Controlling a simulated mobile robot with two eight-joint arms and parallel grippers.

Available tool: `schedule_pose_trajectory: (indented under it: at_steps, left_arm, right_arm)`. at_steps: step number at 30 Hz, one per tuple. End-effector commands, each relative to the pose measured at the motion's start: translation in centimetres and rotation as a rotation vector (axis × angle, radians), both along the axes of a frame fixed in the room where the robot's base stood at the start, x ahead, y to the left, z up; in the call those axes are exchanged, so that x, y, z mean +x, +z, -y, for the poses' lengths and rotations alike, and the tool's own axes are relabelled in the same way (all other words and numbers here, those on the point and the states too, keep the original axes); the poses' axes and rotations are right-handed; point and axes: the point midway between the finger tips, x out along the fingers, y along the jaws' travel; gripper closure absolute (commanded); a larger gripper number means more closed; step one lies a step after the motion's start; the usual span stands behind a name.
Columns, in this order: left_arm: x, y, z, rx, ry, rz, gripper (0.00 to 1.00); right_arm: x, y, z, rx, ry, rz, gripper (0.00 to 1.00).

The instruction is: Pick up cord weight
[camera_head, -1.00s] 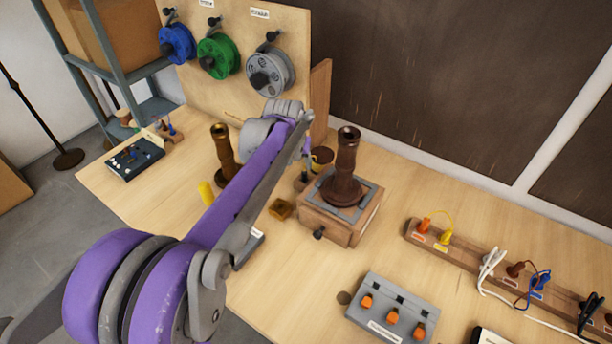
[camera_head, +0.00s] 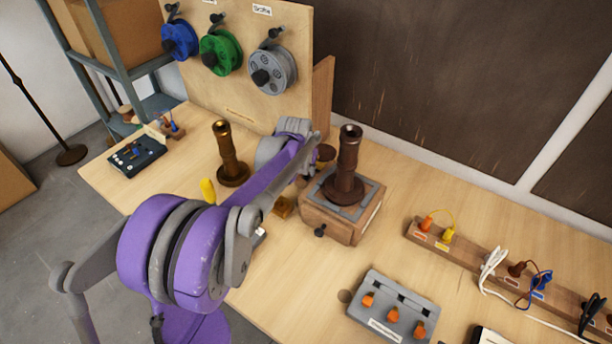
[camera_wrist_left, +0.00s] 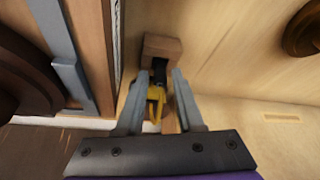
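Which object is the cord weight I cannot tell for certain. A small amber block (camera_head: 283,207) lies on the bench, left of the wooden box with the dark lamp column (camera_head: 347,170). My left gripper is largely hidden behind its arm in the head view, beyond the block and beside the box. In the left wrist view the left gripper (camera_wrist_left: 161,88) is open. Its fingers straddle a yellow piece (camera_wrist_left: 155,94) with a dark part, by a brown wooden block (camera_wrist_left: 161,48). Contact is not clear. My right gripper is out of view.
The wooden box (camera_head: 335,225) stands close on the gripper's right in the head view. A brass lamp column (camera_head: 230,160) stands to the left. Behind are a spool board (camera_head: 235,85) and a small brown cup (camera_head: 325,153). A grey switch panel (camera_head: 375,310) lies at the front.

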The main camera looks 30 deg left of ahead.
Motion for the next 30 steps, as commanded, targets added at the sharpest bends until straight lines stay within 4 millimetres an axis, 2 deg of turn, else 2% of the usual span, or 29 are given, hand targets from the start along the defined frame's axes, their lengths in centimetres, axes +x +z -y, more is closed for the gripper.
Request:
schedule_pose_trajectory:
  at_steps: [1, 5, 6, 20, 23, 30]
  left_arm:
    - [0.0, 0.0, 0.0, 0.000, 0.000, 0.000, 0.75]
    - [0.0, 0.0, 0.0, 0.000, 0.000, 0.000, 0.98]
    - [0.0, 0.0, 0.0, 0.000, 0.000, 0.000, 1.00]
    - [0.0, 0.4, 0.0, 0.000, 0.000, 0.000, 1.00]
    - [0.0, 1.6, 0.0, 0.000, 0.000, 0.001, 1.00]
    - [0.0, 6.5, 0.0, 0.000, 0.001, 0.000, 1.00]
  right_arm:
    - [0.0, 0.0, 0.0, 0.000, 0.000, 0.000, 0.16]
    - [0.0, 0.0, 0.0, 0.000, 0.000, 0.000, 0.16]
    - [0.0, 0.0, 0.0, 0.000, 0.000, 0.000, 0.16]
    - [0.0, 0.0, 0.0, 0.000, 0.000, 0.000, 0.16]
    - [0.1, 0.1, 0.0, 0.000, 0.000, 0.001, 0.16]
    - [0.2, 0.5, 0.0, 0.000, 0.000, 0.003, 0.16]
